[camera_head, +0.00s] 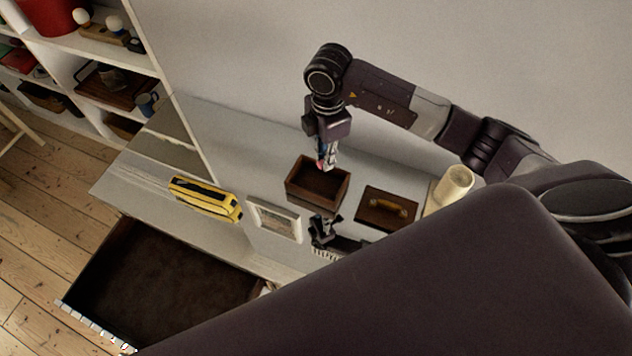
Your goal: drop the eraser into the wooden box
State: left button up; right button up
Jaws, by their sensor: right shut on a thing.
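The wooden box (303,195) is a small, open-topped brown box on the grey desk top, near the wall. My right gripper (324,164) points down over the far part of the box. It is shut on the eraser (321,163), of which only a small pinkish and bluish bit shows between the fingertips. The eraser appears to be at or just above the level of the box's far rim; the exact height is hard to tell. The visible inside of the box looks empty.
Right of the box lies a dark brown wooden piece with a handle (387,208), then a cream cylinder (453,184). A yellow-and-black case (205,198), a pale frame (274,220) and a dark angular object (325,235) lie nearby. An open drawer (160,280) juts out at the front.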

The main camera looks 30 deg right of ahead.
jog(key=b, duration=0.5)
send_over(324, 186)
jog(key=shift+f, duration=3.1)
jog(key=o, duration=0.9)
jog(key=shift+r, duration=0.1)
jog(key=shift+r, duration=0.2)
notch_tip(324, 186, up, 12)
jog(key=shift+f, duration=0.2)
jog(key=shift+s+f, duration=0.1)
